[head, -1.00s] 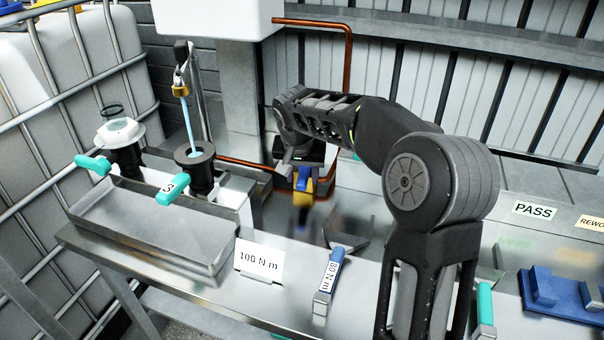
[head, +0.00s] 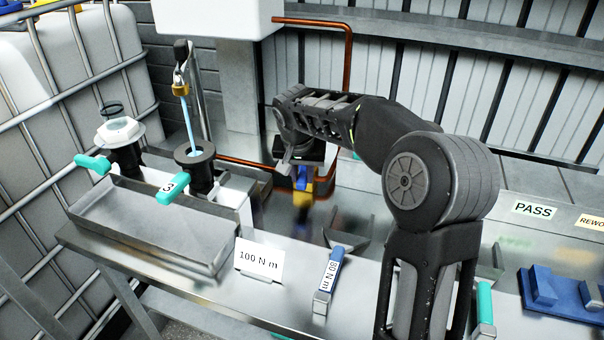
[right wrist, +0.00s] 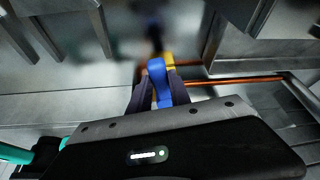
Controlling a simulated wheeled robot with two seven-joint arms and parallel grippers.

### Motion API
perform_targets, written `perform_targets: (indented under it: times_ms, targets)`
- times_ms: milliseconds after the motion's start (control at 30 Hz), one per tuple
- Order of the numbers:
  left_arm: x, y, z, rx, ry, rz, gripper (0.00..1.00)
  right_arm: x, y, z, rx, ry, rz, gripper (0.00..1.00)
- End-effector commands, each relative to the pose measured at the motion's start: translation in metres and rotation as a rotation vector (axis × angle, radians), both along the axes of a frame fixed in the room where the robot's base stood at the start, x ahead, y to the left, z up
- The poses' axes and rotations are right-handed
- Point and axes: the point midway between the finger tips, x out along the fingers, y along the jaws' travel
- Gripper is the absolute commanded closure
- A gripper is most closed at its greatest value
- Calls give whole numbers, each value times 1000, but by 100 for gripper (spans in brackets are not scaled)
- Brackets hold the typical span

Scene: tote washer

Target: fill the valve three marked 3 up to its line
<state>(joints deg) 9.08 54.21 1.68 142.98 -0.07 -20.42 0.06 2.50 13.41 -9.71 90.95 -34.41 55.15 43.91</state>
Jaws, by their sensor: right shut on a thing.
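Valve three has a teal handle marked 3 (head: 172,187) and an open black flanged top (head: 196,154). It stands at the left of the bench in the head view. A light blue stream (head: 189,122) runs from the brass spout (head: 181,88) above down into that top. The fill line and the level inside cannot be made out. My right gripper (head: 301,170) is shut on a blue handle, which shows between its fingers in the right wrist view (right wrist: 158,80). A yellow body (right wrist: 169,60) adjoins the handle, close to the copper pipe (right wrist: 240,80). My left gripper is not in view.
A second valve with a white hex top (head: 118,130) stands left of valve three. A metal tray (head: 150,222) lies in front of both. A 100 N m card (head: 259,261) and a blue 80 N m tool (head: 329,278) are at the front. PASS (head: 534,210) marks the right side.

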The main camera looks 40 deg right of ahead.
Motion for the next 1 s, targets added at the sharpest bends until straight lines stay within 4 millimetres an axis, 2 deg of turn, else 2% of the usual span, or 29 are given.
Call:
perform_targets:
  times_ms: [833,1000]
  targets:
    - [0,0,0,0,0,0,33,0,0,0,0,-1,-1,100]
    - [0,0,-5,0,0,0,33,5,5,-2,1,1,-66,100]
